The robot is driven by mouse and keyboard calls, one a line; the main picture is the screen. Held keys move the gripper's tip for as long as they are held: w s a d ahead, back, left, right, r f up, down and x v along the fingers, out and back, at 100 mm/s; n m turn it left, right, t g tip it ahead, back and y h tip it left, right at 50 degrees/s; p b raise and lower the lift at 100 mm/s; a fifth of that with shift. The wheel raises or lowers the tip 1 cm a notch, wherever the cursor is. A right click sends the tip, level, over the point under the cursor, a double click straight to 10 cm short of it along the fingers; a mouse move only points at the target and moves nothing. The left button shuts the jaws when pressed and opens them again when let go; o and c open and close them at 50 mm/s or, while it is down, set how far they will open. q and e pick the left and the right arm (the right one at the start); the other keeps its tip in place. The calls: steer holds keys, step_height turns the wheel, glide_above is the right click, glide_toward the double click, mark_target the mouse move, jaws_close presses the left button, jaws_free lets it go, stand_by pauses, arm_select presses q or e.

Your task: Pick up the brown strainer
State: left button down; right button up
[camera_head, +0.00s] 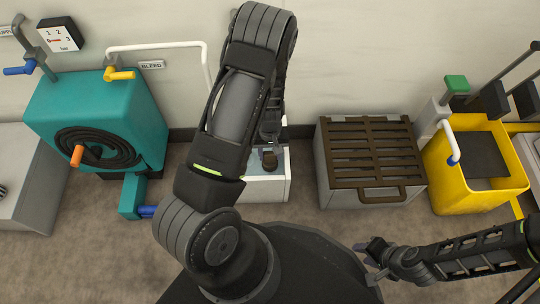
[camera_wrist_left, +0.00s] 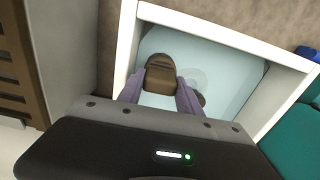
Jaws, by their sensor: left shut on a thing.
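The brown strainer (camera_head: 269,158) is small and dark brown, and shows inside the white-walled basin (camera_head: 290,178) behind my left arm. In the left wrist view the strainer (camera_wrist_left: 160,72) has a ridged top and sits between the two purple-grey fingers of my left gripper (camera_wrist_left: 160,92). My left gripper is shut on it, over the pale blue inside of the basin. The strainer's lower part is hidden by the fingers and wrist. My right gripper (camera_head: 368,262) is at the lower right of the head view, empty, with its fingers apart.
A grey box (camera_head: 330,187) with a brown slatted top (camera_head: 375,150) stands right of the basin. A yellow bin (camera_head: 460,198) is farther right. A teal unit (camera_head: 100,105) with a coiled black hose stands left. Floor (camera_head: 340,222) is bare in front of the grey box.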

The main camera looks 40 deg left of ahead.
arm_select(q)
step_height(320, 180, up, 8)
steer(key=p, duration=0.3)
steer(key=shift+f, duration=0.1)
stand_by(0.3)
steer(key=w+d+r+m, duration=0.2)
steer(key=w+d+r, duration=0.1)
steer(key=w+r, duration=0.4)
steer(key=w+d+r+m, duration=0.2)
steer(key=w+d+r, duration=0.1)
steer(key=w+r, duration=0.35)
steer(key=w+d+r+m, duration=0.2)
steer(key=d+r, duration=0.1)
steer(key=r, duration=0.4)
steer(key=w+d+r+m, duration=0.1)
steer(key=w+d+r, duration=0.2)
steer(key=r, duration=0.5)
steer(key=shift+d+m, duration=0.15)
steer(key=shift+m, duration=0.25)
